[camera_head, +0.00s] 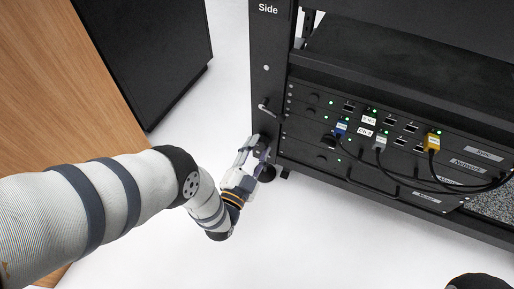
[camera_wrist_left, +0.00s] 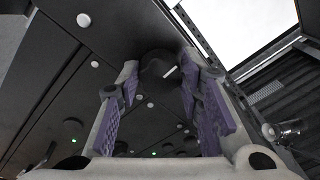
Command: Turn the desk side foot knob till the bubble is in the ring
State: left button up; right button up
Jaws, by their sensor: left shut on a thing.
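The rack's foot knob is a dark round shape (camera_wrist_left: 158,62) between the fingertips in the left wrist view, with a small pale mark on it. My left gripper (camera_wrist_left: 160,74), with purple-padded fingers, is shut on it. In the head view my left gripper (camera_head: 257,152) is at the lower corner of the black rack, on the side by the wooden desk (camera_head: 50,70), and its fingers largely hide the knob. I cannot make out a bubble or its ring in either view. My right gripper does not show.
The black rack (camera_head: 264,75), marked "Side", holds several units with green lights. Blue, white and yellow plugs (camera_head: 432,141) with dark cables hang from its front. A small metal handle (camera_head: 265,108) sticks out above my gripper. White floor (camera_head: 290,235) is clear in front.

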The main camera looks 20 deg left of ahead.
pick_arm(q)
jog(key=n, duration=0.4)
jog(key=shift+d+y, duration=0.2)
jog(key=shift+y, duration=0.1)
jog(key=n, duration=0.4)
jog(key=shift+r+y, duration=0.1)
jog(key=shift+y, duration=0.2)
jog(key=n+p, duration=0.1)
jog(key=n, duration=0.5)
jog(key=shift+d+r+n+g, duration=0.1)
jog(key=shift+d+n+g, duration=0.05)
jog(key=shift+n+g, duration=0.25)
jog(key=n, duration=0.3)
jog(key=n+p, duration=0.1)
jog(key=n, duration=0.2)
jog(key=shift+r+g+y, duration=0.1)
jog(key=shift+g+y, duration=0.2)
jog(key=n, duration=0.6)
jog(key=shift+r+g, duration=0.1)
jog(key=shift+g, duration=0.2)
jog(key=shift+n, duration=0.3)
jog(key=o, duration=1.2)
jog(key=shift+c, duration=0.2)
